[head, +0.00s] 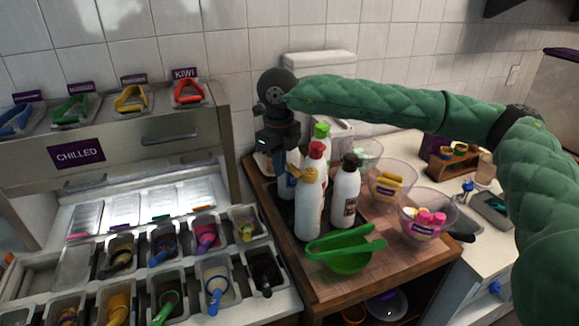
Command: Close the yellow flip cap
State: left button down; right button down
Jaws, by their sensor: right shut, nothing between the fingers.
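The yellow flip cap (308,174) tops a white bottle (308,212) standing upright at the front of a bottle group on the wooden board. The cap shows as a small rounded yellow shape; whether its lid is raised or down is too small to tell. My right gripper (284,165) points down just left of and behind the cap, shut and empty. Its fingertips are partly hidden among the bottles, and I cannot tell whether they touch one. My left gripper is not in view.
A red-capped bottle (316,150), a green-capped one (321,130) and a black-capped one (346,195) stand close by. Green tongs or scoop (345,250) lie in front. Clear bowls (428,212) stand right. A topping counter (160,225) fills the left.

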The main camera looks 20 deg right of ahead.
aim_at(291, 165)
dwell(0.7)
jog(key=shift+d+r+b, duration=0.2)
jog(key=shift+d+r, duration=0.15)
jog(key=shift+d, duration=0.4)
jog(key=shift+d+r+b, duration=0.15)
jog(key=shift+d+r, duration=0.2)
jog(key=shift+d, duration=0.35)
notch_tip(291, 165, up, 8)
jog(key=p, duration=0.1)
